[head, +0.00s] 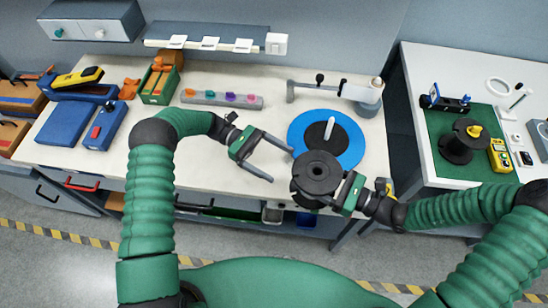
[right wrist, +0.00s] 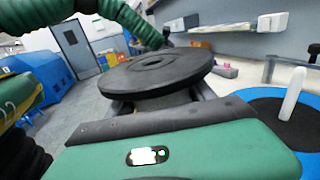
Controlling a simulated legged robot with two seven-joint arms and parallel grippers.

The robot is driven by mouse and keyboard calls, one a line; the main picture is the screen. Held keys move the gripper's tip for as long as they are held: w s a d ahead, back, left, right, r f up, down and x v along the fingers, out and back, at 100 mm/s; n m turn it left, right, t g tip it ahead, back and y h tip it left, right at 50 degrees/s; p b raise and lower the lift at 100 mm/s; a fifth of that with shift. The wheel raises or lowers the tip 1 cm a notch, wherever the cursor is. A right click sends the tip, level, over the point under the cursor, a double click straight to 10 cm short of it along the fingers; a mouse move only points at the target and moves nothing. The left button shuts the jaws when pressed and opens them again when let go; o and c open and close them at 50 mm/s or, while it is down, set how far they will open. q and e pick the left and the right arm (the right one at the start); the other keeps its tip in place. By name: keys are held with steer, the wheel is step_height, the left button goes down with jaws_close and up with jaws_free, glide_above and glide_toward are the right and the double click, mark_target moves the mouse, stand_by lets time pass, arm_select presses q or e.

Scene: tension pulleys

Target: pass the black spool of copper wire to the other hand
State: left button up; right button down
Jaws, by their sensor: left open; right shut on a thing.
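The black spool (head: 317,172) is in the middle of the head view, in front of the bench's front edge. My right gripper (head: 325,190) is shut on it from the right. In the right wrist view the spool's broad top flange (right wrist: 158,70) faces up, above the gripper's fingers. Copper wire on it is not visible. My left gripper (head: 280,162) is open and empty, just left of the spool, its fingers pointing toward it. A gap shows between the left fingertips and the spool.
A blue disc (head: 350,150) with a black centre and white peg lies on the bench behind the spool. Another black spool (head: 460,140) stands on the green mat at right. A grey strip with coloured knobs (head: 222,99) lies at the back. The bench's middle left is clear.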

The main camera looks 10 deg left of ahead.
mark_target(313, 179)
steer(key=shift+d, duration=0.15)
arm_select(q)
steer(key=shift+h, duration=0.3)
steer(key=x, duration=1.1)
steer(key=shift+d+r, duration=0.25)
steer(key=shift+d, duration=0.2)
steer(key=shift+c, duration=0.2)
jaws_close()
arm_select(e)
steer(key=shift+s, duration=0.1)
arm_select(q)
steer(key=shift+w+r, duration=0.1)
arm_select(e)
steer(key=c, duration=0.5)
jaws_free()
steer(key=shift+o, duration=1.1)
